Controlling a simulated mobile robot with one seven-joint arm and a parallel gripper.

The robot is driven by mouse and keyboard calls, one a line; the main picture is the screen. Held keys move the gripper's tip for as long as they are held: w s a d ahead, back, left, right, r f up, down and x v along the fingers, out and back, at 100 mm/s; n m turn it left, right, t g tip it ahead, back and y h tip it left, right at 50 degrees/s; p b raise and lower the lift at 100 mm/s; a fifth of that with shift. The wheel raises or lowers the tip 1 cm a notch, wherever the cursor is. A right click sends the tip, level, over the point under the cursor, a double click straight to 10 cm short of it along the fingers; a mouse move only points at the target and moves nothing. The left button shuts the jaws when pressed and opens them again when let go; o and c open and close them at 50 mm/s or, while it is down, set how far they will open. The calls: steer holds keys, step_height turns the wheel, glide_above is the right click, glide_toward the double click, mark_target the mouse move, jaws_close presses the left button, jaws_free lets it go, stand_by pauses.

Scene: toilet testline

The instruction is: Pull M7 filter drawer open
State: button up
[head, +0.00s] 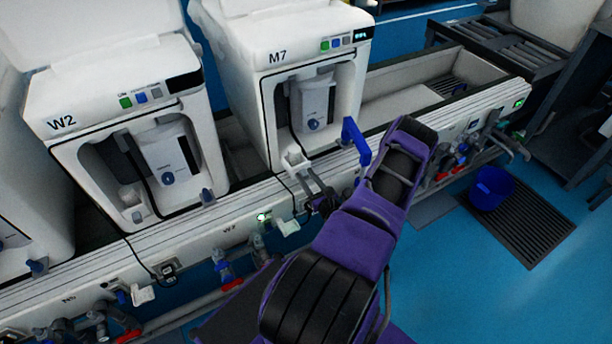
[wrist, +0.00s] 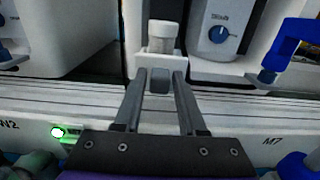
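The white M7 machine (head: 297,40) stands at the centre of the head view, its front bay open. Its filter drawer (head: 294,160) is a small white piece low on the left of the bay. In the wrist view the drawer (wrist: 145,62) carries a pale cylinder (wrist: 162,36) and a grey handle block (wrist: 159,80) at its front. My gripper (head: 309,178) is directly in front of the drawer. In the wrist view its fingers (wrist: 160,76) stand apart on either side of the handle block, with narrow gaps seeming to show. The drawer looks pushed in.
A blue lever (head: 356,141) sticks out from M7's right side, close to my arm. The W2 machine (head: 125,85) stands to the left. A white ledge (head: 205,215) with pipes and valves below runs along the front. A blue bucket (head: 491,188) is at the right.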

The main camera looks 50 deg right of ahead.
steer(key=shift+o, duration=1.1)
steer(key=v, duration=1.7)
steer(key=shift+s+p, duration=0.2)
steer(key=shift+p, duration=0.1)
